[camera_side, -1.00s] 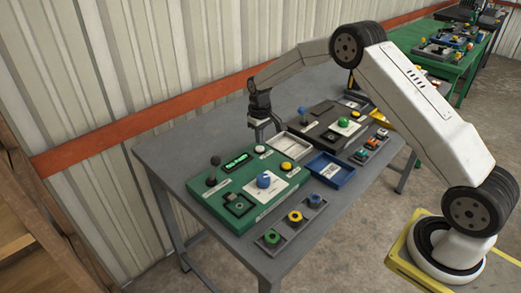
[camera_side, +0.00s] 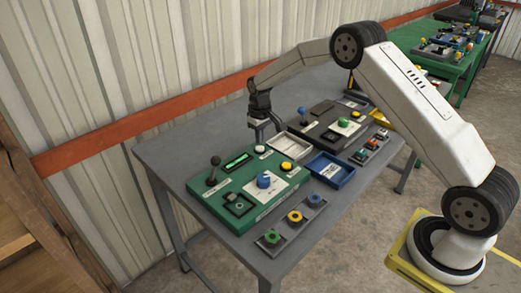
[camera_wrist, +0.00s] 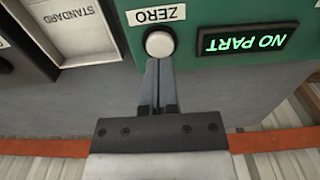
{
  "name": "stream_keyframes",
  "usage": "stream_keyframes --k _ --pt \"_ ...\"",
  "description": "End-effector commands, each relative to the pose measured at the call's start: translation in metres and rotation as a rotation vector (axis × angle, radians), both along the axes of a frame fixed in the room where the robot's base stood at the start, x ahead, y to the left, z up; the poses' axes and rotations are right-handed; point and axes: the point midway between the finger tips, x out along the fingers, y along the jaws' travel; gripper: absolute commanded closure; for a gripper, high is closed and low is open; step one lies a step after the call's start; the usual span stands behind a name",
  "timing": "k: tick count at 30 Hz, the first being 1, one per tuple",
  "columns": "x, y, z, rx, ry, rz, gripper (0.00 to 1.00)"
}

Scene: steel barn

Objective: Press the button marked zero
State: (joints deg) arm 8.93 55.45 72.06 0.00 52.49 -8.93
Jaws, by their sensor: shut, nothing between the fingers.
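The white round button (camera_wrist: 159,43) sits on the green panel (camera_wrist: 206,66) beside a label reading ZERO (camera_wrist: 157,14). In the side view, the white button (camera_side: 260,149) is near the panel's back right edge. My gripper (camera_wrist: 157,64) is shut and empty. In the wrist view its fingertips overlap the near edge of the button. I cannot tell whether they touch it or hover above. In the side view, my gripper (camera_side: 267,138) is just behind the button at the panel's far edge.
A display (camera_wrist: 247,39) reading NO PART is beside the button. The panel also carries a black lever (camera_side: 213,170), a blue knob (camera_side: 264,180) and a yellow button (camera_side: 287,166). A white tray marked STANDARD (camera_wrist: 75,27) and a blue tray (camera_side: 331,170) stand close by.

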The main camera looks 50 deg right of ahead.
Motion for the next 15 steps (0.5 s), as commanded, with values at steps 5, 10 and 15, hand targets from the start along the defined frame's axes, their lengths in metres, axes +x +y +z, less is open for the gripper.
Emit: stream_keyframes --k 5,10,15 --pt "0.0 0.0 -0.002 0.0 0.0 0.0 1.0" --pt "0.0001 0.0 -0.0044 0.0 0.0 0.0 1.0" --pt "0.0002 0.0 -0.0067 0.0 0.0 0.0 1.0"
